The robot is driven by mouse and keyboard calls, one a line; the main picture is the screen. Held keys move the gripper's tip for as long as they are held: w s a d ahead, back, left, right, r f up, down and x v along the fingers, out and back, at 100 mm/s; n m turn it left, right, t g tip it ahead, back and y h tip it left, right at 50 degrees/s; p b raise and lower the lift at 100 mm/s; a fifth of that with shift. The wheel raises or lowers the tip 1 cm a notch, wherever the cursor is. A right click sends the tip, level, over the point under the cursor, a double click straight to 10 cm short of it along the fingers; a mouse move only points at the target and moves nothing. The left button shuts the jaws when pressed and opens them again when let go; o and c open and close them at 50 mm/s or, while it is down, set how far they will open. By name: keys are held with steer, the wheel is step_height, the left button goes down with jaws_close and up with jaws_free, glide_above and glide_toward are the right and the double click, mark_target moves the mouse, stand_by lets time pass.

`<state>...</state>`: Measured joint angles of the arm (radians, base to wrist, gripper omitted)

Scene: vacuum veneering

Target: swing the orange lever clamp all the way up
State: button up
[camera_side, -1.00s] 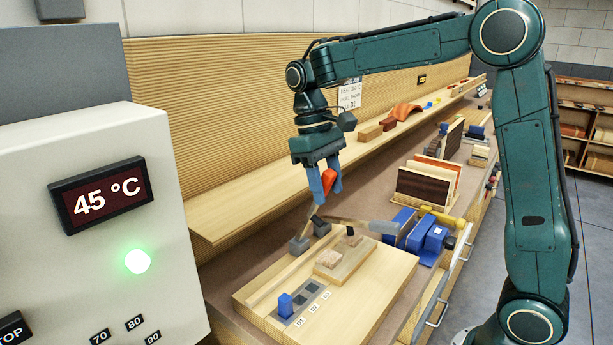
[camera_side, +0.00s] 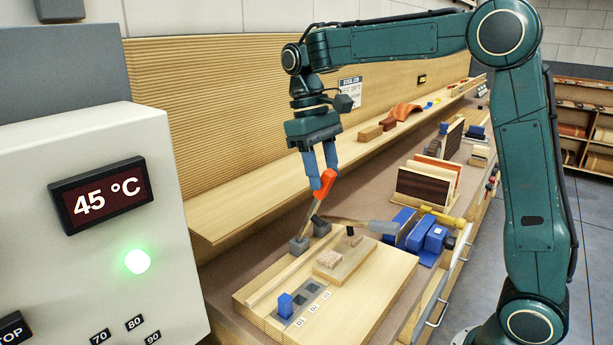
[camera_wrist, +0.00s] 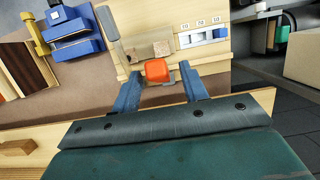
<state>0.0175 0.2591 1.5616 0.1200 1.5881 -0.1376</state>
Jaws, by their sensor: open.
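The lever clamp's orange handle (camera_side: 324,183) points up and slightly right at the end of a thin grey lever, which rises from a grey bracket (camera_side: 299,246) at the back of the wooden board. My gripper (camera_side: 321,177) is open above the board, its blue fingers pointing down at the handle. In the wrist view the orange handle (camera_wrist: 157,70) shows between the tips of my two fingers (camera_wrist: 160,82), with gaps on both sides. Whether a finger touches it is unclear.
The wooden board (camera_side: 365,295) carries a small wood block (camera_side: 345,260) and a blue piece (camera_side: 285,305) in a slotted strip. A blue clamp with yellow parts (camera_side: 428,238) stands to the right. Upright panels (camera_side: 425,187) stand behind it. A long shelf (camera_side: 250,200) runs along the wall.

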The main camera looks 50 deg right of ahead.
steer(key=shift+r, duration=0.1)
steer(key=shift+w+r, duration=0.2)
steer(key=shift+r, duration=0.3)
steer(key=shift+d+r, duration=0.1)
steer(key=shift+r, duration=0.15)
step_height(320, 180, up, 7)
glide_above(314, 202)
steer(key=shift+w+d, duration=0.4)
steer(key=shift+s, duration=0.1)
stand_by(0.4)
